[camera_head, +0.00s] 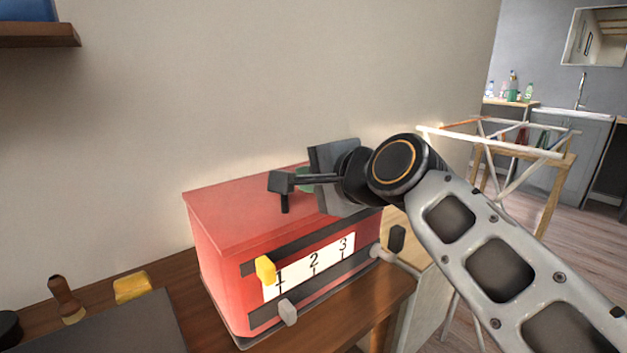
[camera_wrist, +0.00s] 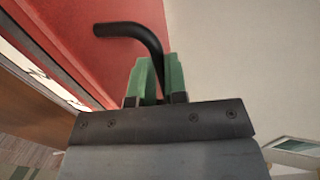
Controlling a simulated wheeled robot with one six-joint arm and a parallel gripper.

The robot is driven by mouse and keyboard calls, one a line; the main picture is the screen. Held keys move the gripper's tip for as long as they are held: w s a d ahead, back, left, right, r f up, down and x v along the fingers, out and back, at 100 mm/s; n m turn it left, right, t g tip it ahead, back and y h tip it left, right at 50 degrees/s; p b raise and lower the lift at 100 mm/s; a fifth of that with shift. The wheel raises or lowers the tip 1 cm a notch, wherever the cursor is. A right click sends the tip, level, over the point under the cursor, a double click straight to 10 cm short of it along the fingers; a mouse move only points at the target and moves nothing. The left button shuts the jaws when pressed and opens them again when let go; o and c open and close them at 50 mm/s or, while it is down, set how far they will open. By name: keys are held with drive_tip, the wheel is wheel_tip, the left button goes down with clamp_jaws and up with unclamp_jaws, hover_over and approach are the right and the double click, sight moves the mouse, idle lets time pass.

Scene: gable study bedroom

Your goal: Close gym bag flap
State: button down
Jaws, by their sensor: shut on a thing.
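I see no gym bag or flap that I can make out. A red box (camera_head: 235,215) with a flat top stands on the wooden surface. Its front carries a white strip marked 1, 2, 3 and dark rails. A black bent bar (camera_wrist: 135,30) lies close to the red top in the wrist view. My gripper (camera_wrist: 158,80) has green fingers shut on this bar, and its bent end points left. In the head view my gripper (camera_head: 306,180) is over the box's top, mostly hidden by my wrist.
A yellow slider (camera_head: 265,269) and grey knob (camera_head: 288,312) stick out from the front. A stamp-like wooden handle (camera_head: 66,298), yellow block (camera_head: 132,287) and dark flat panel (camera_head: 115,325) lie left. A wall is behind. A wooden-and-white rack (camera_head: 500,143) stands right, near a sink counter (camera_head: 570,113).

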drive_tip(key=shift+f, duration=0.5)
drive_tip(key=c, duration=1.2)
unclamp_jaws()
drive_tip(key=shift+c, duration=0.2)
drive_tip(key=shift+o, duration=0.5)
drive_tip(key=shift+r, duration=0.1)
drive_tip(key=shift+r, duration=0.1)
